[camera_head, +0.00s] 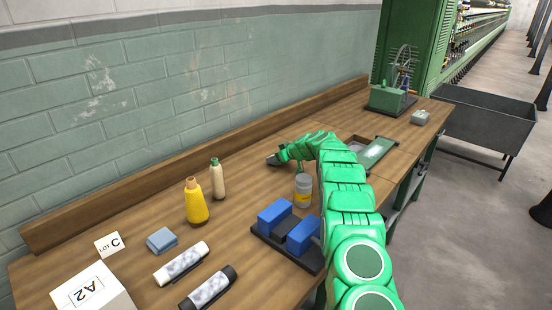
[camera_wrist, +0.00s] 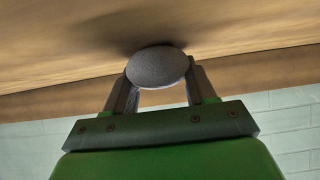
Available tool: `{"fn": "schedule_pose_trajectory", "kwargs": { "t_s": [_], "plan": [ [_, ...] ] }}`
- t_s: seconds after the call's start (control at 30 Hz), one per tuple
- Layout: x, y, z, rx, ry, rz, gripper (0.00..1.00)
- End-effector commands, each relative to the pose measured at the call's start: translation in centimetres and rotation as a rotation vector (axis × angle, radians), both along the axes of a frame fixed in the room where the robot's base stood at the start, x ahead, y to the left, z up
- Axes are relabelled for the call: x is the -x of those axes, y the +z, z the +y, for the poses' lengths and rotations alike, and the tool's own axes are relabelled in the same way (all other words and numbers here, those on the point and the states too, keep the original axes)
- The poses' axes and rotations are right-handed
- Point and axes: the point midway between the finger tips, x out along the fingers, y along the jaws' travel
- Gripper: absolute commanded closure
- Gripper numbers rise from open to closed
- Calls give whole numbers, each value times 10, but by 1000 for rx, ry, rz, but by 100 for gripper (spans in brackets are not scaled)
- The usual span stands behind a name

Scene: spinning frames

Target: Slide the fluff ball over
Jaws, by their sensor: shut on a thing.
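The fluff ball (camera_wrist: 158,67) shows in the wrist view as a smooth grey oval between the tips of my gripper (camera_wrist: 158,84). My gripper is shut on it, with one finger at each side. The ball is at or close to the wooden table top (camera_wrist: 50,60), with a dark shadow beside it; I cannot tell whether it touches the wood. In the head view my gripper (camera_head: 274,159) is low over the table near the back ledge. The ball is too small there to tell apart from the fingers.
A grey jar (camera_head: 303,191) stands beside my arm, with blue blocks on a dark base (camera_head: 281,250) in front. A yellow bottle (camera_head: 196,203) and a cream bottle (camera_head: 217,180) stand left. A green-framed tray (camera_head: 376,154) lies right. Bare wood surrounds my gripper.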

Motion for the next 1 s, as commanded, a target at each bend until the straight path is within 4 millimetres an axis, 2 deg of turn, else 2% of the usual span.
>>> {"fn": "schedule_pose_trajectory", "kwargs": {
  "t_s": [0.47, 1.0],
  "plan": [
    [20, 0, 20, 0, 0, 2, 73],
    [54, 1, 55, -1, 2, 1, 73]
  ]
}}
